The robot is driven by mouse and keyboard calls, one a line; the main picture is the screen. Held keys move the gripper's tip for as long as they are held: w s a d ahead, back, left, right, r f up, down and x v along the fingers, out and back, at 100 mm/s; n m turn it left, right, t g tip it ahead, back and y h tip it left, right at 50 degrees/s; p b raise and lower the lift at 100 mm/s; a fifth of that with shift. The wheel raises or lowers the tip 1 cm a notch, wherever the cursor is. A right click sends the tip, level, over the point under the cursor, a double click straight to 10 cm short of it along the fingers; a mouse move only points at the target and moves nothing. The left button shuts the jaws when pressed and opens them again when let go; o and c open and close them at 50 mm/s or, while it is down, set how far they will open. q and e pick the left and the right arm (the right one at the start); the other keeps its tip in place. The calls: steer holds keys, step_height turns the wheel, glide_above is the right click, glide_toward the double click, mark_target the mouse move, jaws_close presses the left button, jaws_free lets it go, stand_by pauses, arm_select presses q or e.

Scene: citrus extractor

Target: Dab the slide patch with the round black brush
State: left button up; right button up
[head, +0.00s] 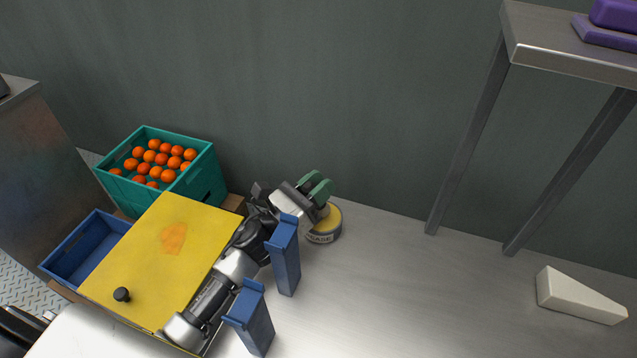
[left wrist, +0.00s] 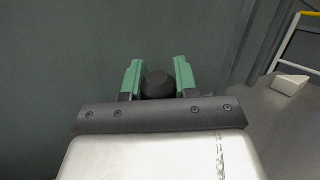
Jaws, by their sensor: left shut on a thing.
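My left gripper (head: 316,187) reaches past the yellow panel, its green fingers just above and behind a round tin (head: 324,231) with yellow contents. In the left wrist view the gripper (left wrist: 159,74) is shut on a round black thing (left wrist: 158,86), which looks like the brush. Only its dark rounded end shows there; the brush is hidden in the head view, so I cannot tell whether it touches the tin. An orange patch (head: 173,238), likely the slide patch, lies on the yellow panel (head: 140,262). My right gripper is not in view.
A black knob (head: 121,294) stands on the panel. A teal crate (head: 206,180) of oranges and a blue bin (head: 75,252) lie left. Two upright blue blocks (head: 286,262) stand beside my left arm. A white wedge (head: 577,297) and metal table (head: 565,52) are right. Middle floor is clear.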

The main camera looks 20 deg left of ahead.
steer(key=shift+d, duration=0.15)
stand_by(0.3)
arm_select(q)
steer(key=shift+f+b, duration=0.65)
steer(key=shift+b, duration=0.05)
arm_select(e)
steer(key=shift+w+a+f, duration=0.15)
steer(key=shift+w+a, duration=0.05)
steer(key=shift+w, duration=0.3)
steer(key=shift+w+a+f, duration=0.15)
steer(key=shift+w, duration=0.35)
arm_select(q)
steer(key=shift+f, duration=0.1)
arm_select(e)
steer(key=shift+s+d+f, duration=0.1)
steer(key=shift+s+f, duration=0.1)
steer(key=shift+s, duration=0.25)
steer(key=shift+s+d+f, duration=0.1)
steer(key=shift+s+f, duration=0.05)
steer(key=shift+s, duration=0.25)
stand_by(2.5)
arm_select(q)
steer(key=shift+f, duration=0.1)
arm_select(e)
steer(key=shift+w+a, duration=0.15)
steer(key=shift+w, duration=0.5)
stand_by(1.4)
